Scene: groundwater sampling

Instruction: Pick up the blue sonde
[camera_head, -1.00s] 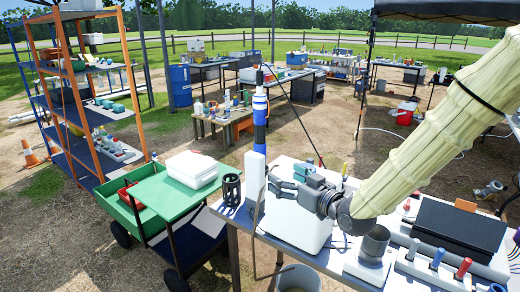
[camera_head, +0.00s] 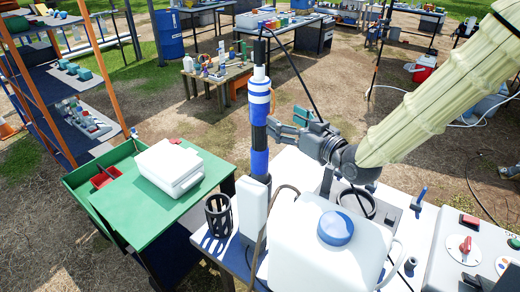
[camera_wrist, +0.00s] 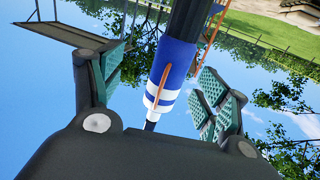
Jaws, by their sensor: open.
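The blue sonde (camera_head: 259,100) is a tall, upright tube with blue, white and black bands. It stands at the table's left edge, beside a white upright block, and its lower end is partly hidden. My gripper (camera_head: 284,122) is open and empty just right of the sonde, level with its middle. In the wrist view the sonde (camera_wrist: 173,68) runs tilted between the spread, green-padded fingers of my gripper (camera_wrist: 165,90). I cannot tell whether a finger touches it.
A white jug with a blue cap (camera_head: 330,240) fills the near table. A black ring holder (camera_head: 218,215) stands left of the sonde. A green cart (camera_head: 150,225) carries a white box (camera_head: 170,167). A panel with knobs (camera_head: 468,245) is at right.

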